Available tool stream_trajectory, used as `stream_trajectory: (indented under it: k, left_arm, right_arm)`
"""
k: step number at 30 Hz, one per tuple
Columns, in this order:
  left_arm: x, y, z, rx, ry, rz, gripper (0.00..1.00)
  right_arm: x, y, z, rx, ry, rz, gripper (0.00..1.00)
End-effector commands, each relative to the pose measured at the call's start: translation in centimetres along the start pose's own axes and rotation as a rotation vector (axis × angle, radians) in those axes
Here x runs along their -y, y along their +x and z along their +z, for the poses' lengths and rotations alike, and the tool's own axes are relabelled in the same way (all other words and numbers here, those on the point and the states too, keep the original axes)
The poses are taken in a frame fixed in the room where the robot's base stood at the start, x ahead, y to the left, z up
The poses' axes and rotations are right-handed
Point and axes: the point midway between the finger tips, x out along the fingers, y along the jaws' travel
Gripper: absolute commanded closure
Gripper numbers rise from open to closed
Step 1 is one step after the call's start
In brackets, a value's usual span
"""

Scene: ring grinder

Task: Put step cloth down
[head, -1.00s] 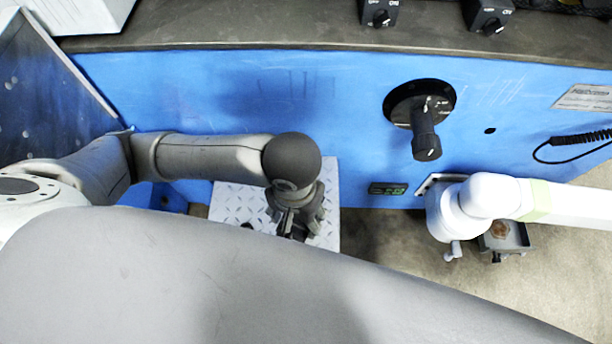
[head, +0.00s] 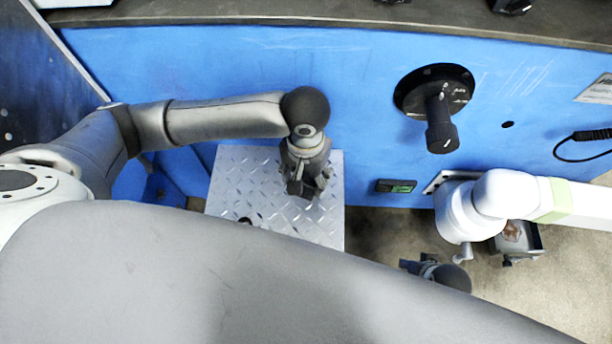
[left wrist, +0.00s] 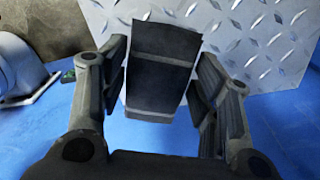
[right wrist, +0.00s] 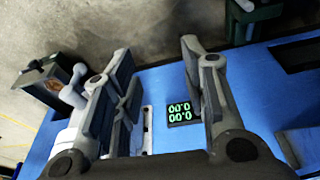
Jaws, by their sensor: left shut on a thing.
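My left gripper (head: 308,188) is over the silver diamond-plate step (head: 237,185) in the head view. In the left wrist view it is shut on a dark, flat-looking cloth (left wrist: 160,65) between its fingers. The step (left wrist: 265,45) lies beyond the cloth at the upper right there; I cannot tell whether the cloth touches it. My right gripper (right wrist: 157,52) is open and empty in the right wrist view. In the head view, part of it (head: 412,266) shows low in the picture, right of the step.
A blue machine front (head: 230,90) stands behind the step. A black knob handle (head: 440,130) sticks out from it, with a green display (head: 396,186) below. A white arm-like fixture (head: 480,205) and a small metal tray (head: 520,238) are at the right. Concrete floor (head: 380,235) lies between.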

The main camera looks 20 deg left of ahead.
Motion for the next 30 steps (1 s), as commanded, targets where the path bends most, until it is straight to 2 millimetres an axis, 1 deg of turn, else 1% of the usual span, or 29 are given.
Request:
stream_trajectory:
  k: [1,6,9,14,16,24,27,30]
  left_arm:
    - [0.2,0.9,-0.5,0.001,-0.002,-0.002,0.62]
    - [0.7,2.4,-1.7,0.000,-0.002,-0.001,0.62]
    - [0.9,2.9,-2.1,0.000,-0.001,-0.001,0.62]
    - [1.1,3.3,-2.5,0.000,-0.001,-0.001,0.62]
    - [1.2,3.8,-2.8,0.000,-0.002,-0.001,0.62]
    - [1.2,6.1,-2.6,-0.001,0.000,-0.001,0.62]
    - [1.2,6.5,-2.6,0.000,0.000,-0.002,0.62]
    - [1.2,6.5,-2.6,-0.001,0.000,-0.002,0.62]
  right_arm:
    - [-0.1,-0.6,-0.3,-0.008,0.001,0.001,0.60]
    - [-0.2,-3.2,-1.0,-0.020,0.003,0.003,0.60]
    - [-0.2,-4.1,-1.2,-0.024,0.004,0.004,0.60]
    - [-0.3,-4.9,-1.3,-0.026,0.004,0.005,0.60]
    - [-0.3,-5.5,-1.4,-0.031,0.004,0.005,0.60]
    - [-0.4,-9.5,-1.6,-0.052,0.007,0.009,0.60]
    - [-0.4,-10.4,-1.5,-0.055,0.007,0.010,0.60]
    - [-0.4,-10.8,-1.5,-0.055,0.008,0.010,0.60]
